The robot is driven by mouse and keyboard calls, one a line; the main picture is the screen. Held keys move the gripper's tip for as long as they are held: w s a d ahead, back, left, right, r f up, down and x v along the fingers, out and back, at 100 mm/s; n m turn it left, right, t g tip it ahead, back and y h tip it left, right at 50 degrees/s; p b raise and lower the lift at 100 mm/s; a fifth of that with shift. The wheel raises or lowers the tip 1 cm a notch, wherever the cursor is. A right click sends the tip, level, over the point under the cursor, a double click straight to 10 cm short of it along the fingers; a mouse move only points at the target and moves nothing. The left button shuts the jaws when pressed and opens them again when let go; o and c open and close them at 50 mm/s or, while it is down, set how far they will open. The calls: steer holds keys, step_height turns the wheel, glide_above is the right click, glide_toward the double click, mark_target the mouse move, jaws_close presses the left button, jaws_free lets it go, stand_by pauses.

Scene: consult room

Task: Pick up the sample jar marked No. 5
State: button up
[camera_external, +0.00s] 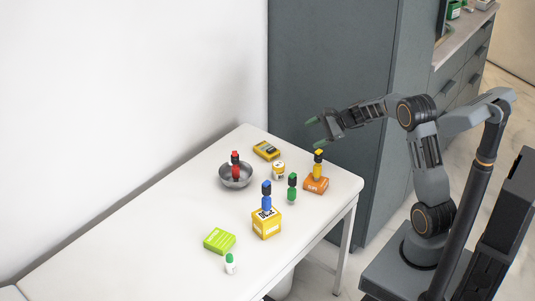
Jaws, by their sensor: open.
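Several small jars with dark caps stand on the white table (120,250); no number can be read, so I cannot tell which is No. 5. A blue jar (266,202) stands on a yellow box (266,225). A green jar (292,191) stands on the tabletop. A yellow jar (318,171) stands on an orange box (315,186). My gripper (316,131) is open and empty, with green fingertips, raised above the table's far right end, apart from everything.
A white-and-yellow tub (278,171) and a yellow-and-dark box (266,150) sit near the far end. A lime green box (219,240) and a white bottle with green cap (231,265) lie nearer. The table's left part is clear. A tall grey cabinet (330,60) stands behind.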

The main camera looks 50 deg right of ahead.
mark_target(278, 168)
step_height(278, 168, down, 9)
steer(key=m+y+b, duration=0.2)
steer(key=m+b, duration=0.1)
steer(key=m, duration=0.2)
steer(key=shift+w+a+f+b, duration=0.15)
steer(key=shift+a+f+b, duration=0.1)
steer(key=shift+b, duration=0.1)
steer(key=shift+m, duration=0.3)
steer(key=x, duration=0.6)
steer(key=shift+w+a+f+b, duration=0.15)
steer(key=shift+a+f+b, duration=0.1)
steer(key=shift+b, duration=0.1)
steer(key=shift+r+b+x, duration=0.15)
steer(key=shift+b+x, duration=0.05)
steer(key=shift+x, duration=1.5)
steer(key=shift+r+b+x, duration=0.15)
steer(key=shift+b+x, duration=0.05)
steer(key=shift+x, duration=1.45)
steer(key=shift+w, duration=0.1)
steer(key=c, duration=1)
